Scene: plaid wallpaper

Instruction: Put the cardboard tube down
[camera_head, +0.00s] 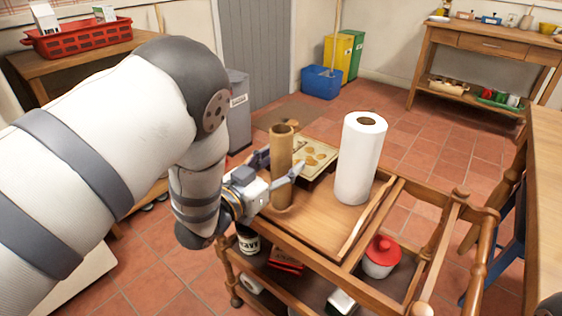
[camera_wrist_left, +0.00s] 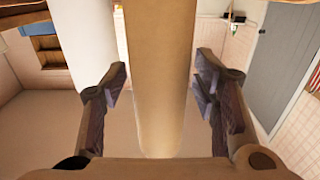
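The cardboard tube (camera_head: 281,180) is a tall brown cylinder. It stands upright on the wooden top of the cart (camera_head: 318,232), its lower end appearing to rest on the board. My left gripper (camera_head: 280,163) reaches in from the left with one finger on each side of the tube. In the left wrist view the tube (camera_wrist_left: 160,80) rises between the spread dark fingers (camera_wrist_left: 160,95), with a visible gap on both sides. The left gripper is open around the tube, not clamped on it. My right gripper is not in view.
A white paper roll (camera_head: 360,160) stands upright on the cart, right of the tube. A tray with round biscuits (camera_head: 316,158) lies behind the tube. The cart's lower shelf holds a red-lidded pot (camera_head: 381,257) and cans. Bare board lies between tube and roll.

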